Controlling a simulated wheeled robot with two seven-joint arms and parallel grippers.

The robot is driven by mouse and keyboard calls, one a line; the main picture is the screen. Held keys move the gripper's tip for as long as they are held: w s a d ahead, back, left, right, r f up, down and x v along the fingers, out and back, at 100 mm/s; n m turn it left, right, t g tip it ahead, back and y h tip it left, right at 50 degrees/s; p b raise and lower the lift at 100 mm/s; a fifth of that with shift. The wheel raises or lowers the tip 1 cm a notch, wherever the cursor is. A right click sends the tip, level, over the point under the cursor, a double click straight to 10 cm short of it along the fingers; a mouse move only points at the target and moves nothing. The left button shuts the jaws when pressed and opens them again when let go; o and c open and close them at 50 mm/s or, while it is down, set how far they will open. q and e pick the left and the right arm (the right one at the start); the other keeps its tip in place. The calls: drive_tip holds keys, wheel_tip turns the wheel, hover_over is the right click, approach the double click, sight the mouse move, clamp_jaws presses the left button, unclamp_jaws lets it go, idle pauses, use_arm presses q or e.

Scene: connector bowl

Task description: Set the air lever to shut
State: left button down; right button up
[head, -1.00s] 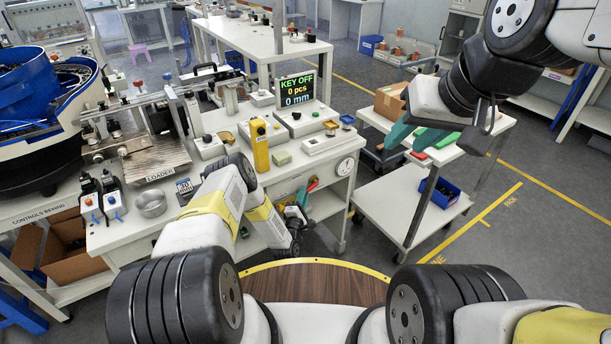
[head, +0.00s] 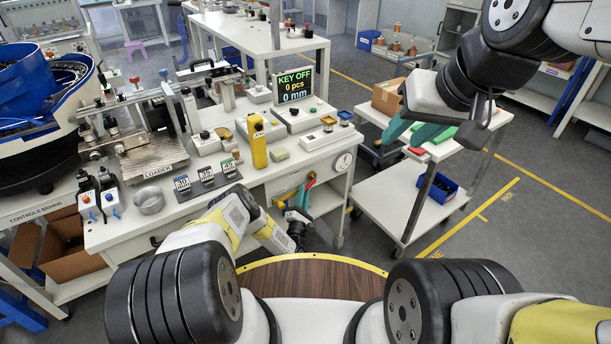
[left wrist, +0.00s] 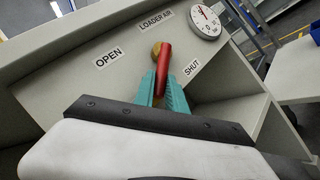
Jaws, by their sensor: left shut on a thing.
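The air lever (left wrist: 163,70) is a red handle on a brass pivot, on the cabinet front under the LOADER AIR label (left wrist: 155,20). In the left wrist view it points down the picture, between the OPEN label (left wrist: 108,52) and the SHUT label (left wrist: 192,66). My left gripper (left wrist: 160,90) has its teal fingers shut on the handle. In the head view the lever (head: 311,180) shows small beside my left gripper (head: 301,200), partly hidden. My right gripper (head: 413,131) is open and empty above the white cart, far from the lever.
A round gauge (left wrist: 206,22) sits right of the lever. The white bench (head: 275,175) carries a yellow box (head: 257,142), number cards and a display (head: 295,85) reading KEY OFF. A white cart (head: 420,215) with a blue bin (head: 438,187) stands to the right.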

use_arm(q)
drive_tip(key=c, duration=1.4)
unclamp_jaws()
drive_tip(key=shift+o, duration=0.2)
drive_tip(key=shift+s, duration=0.1)
drive_tip(key=d+v, duration=0.1)
drive_tip(key=v, duration=0.6)
drive_tip(key=shift+s+a+f, duration=0.2)
drive_tip(key=shift+s+a, duration=0.1)
drive_tip(key=shift+a, duration=0.25)
